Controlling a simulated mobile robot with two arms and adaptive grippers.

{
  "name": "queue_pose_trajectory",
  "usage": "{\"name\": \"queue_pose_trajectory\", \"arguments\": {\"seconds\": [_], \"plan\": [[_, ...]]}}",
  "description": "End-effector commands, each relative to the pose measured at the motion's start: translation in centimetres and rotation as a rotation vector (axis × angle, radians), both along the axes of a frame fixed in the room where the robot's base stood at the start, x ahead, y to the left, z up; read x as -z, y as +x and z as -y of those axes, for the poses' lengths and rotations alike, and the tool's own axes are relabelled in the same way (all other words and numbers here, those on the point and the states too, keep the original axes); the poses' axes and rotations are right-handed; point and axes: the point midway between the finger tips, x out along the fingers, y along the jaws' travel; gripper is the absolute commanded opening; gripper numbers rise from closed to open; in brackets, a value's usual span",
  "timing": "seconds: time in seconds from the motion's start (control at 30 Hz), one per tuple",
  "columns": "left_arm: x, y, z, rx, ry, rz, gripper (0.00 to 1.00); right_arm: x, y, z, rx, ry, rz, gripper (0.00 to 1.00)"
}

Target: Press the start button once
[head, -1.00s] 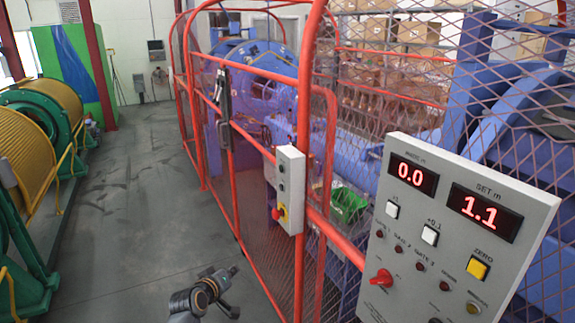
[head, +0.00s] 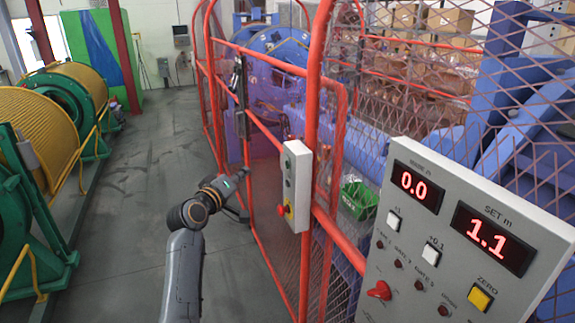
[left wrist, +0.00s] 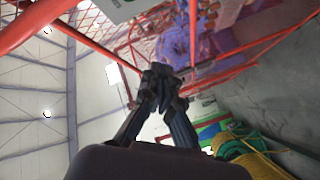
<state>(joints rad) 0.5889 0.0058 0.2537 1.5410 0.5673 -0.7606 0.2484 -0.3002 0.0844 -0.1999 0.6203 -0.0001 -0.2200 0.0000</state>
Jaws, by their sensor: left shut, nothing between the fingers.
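A narrow grey control box (head: 296,187) is mounted on the red cage post. It has small round buttons on its face and a red mushroom knob (head: 282,210) on yellow low down. Its labels are too small to read, so I cannot tell which button is start. My left gripper (head: 241,188) is left of the box, apart from it, beside the cage mesh. In the left wrist view the left gripper's fingers (left wrist: 165,85) are together and empty. My right gripper is not in view.
A larger panel (head: 455,255) at the lower right has red displays reading 0.0 and 1.1, white and yellow buttons and a red knob. Red cage rails (head: 317,130) and mesh enclose the blue machine. Yellow spools (head: 40,122) stand left. The grey floor (head: 125,220) between is clear.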

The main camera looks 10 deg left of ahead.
Motion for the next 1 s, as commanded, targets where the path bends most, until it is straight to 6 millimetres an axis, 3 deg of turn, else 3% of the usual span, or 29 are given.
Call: {"name": "queue_pose_trajectory", "arguments": {"seconds": [0.27,0.7,1.0], "plan": [[0.0,0.4,0.7,0.002,-0.002,0.000,0.00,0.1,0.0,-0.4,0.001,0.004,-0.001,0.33],[0.0,3.7,5.6,0.002,-0.001,-0.001,0.00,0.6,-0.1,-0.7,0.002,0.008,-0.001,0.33],[0.0,4.9,7.2,0.001,0.000,-0.001,0.00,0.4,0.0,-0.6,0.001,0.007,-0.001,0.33]]}}
